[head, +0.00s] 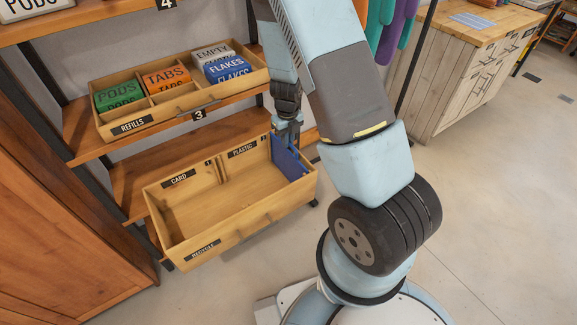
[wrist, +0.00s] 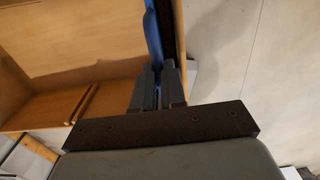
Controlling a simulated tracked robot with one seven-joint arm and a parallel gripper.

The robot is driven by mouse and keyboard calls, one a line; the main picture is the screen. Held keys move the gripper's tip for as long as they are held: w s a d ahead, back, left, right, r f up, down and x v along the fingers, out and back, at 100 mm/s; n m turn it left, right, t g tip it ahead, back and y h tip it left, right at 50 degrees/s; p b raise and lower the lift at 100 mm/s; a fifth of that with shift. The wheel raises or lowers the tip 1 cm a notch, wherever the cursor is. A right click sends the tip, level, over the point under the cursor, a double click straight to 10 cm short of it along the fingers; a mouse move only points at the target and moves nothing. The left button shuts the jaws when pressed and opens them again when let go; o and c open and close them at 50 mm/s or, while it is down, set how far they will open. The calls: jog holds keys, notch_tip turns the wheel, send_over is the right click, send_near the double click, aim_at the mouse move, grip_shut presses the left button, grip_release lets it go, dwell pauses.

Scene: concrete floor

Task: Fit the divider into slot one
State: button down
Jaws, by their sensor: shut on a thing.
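The blue divider (head: 290,163) is upright near the right end wall of the wooden drawer (head: 206,245). My gripper (head: 288,138) is shut on its upper edge. In the wrist view the divider (wrist: 153,40) shows as a thin blue strip running up from between the fingers (wrist: 158,78), close beside the drawer's end wall. A pair of upright wooden strips forming a slot (head: 221,168) stands on the back wall between the CARD and PLASTIC labels; it also shows in the wrist view (wrist: 82,104). I cannot tell whether the divider touches the drawer floor.
The drawer is otherwise empty and juts from the lower shelf. Above it, shelf 3 holds a refills box (head: 160,120) with green, orange and blue packs. A brown cabinet (head: 60,220) stands to the left. Open concrete floor (head: 490,200) lies to the right.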

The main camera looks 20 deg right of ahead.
jog(key=shift+r, duration=0.65)
dwell(0.4)
notch_tip(320, 180, up, 17)
jog(key=shift+f, duration=0.2)
dwell(3.4)
